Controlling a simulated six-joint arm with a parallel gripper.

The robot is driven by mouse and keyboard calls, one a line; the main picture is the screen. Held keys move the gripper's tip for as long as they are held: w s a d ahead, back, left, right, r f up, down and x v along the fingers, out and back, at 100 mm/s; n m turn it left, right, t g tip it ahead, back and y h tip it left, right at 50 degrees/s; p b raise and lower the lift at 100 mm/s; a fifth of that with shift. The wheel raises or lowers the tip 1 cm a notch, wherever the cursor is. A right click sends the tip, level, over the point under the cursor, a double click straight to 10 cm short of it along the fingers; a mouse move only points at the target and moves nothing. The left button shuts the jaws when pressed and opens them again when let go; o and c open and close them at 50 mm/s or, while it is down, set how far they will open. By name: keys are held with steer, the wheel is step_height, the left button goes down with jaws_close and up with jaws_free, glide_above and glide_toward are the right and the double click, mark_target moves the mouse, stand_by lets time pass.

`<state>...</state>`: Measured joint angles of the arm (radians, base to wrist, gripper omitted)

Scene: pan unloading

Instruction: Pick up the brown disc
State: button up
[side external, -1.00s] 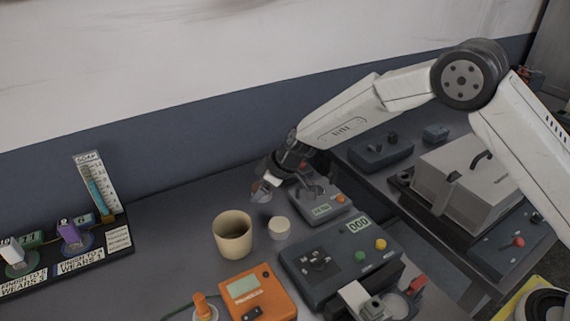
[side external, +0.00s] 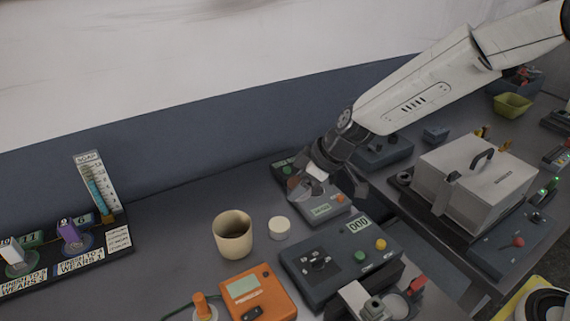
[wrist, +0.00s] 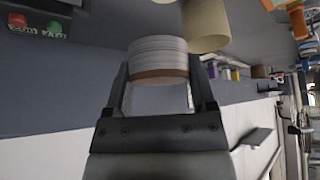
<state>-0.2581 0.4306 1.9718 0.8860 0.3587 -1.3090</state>
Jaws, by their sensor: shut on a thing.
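My gripper (side external: 326,186) is above the small grey device behind the dark control box. In the wrist view my gripper (wrist: 160,82) is shut on a short round piece. This piece has a pale ridged side, and the brown disc (wrist: 160,76) shows as a brown band at its edge nearest the palm. I cannot tell whether the pale part and the brown part are one piece.
A beige cup (side external: 233,240) and a small cream cylinder (side external: 279,229) stand on the table to the left. A dark control box (side external: 340,262), an orange meter (side external: 257,295) and a grey device (side external: 322,208) are close by. A lidded grey box (side external: 478,180) stands right.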

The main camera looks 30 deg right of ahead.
steer(key=shift+s+d+r, duration=0.2)
steer(key=shift+s+r, duration=0.1)
steer(key=shift+s, duration=0.4)
steer(key=s+d+m+t+h, duration=0.1)
steer(key=d+m+h, duration=0.3)
steer(key=d+m, duration=0.5)
steer(key=shift+s+d+t+h, duration=0.35)
steer(key=shift+d+t, duration=0.15)
steer(key=shift+d, duration=3.4)
steer(key=shift+f, duration=0.1)
steer(key=w+a+r+n+y, duration=0.1)
steer(key=w+a+n, duration=0.1)
steer(key=a, duration=0.8)
steer(key=w+a+r+n+g+y, duration=0.1)
steer(key=a+n, duration=0.3)
steer(key=a, duration=0.6)
steer(key=w+a+r+n+g+y, duration=0.1)
steer(key=w+a+r+n+y, duration=0.1)
steer(key=a, duration=0.7)
steer(key=shift+w+a+r+n+y, duration=0.4)
steer(key=shift+w+r+n, duration=0.15)
steer(key=shift+w, duration=0.25)
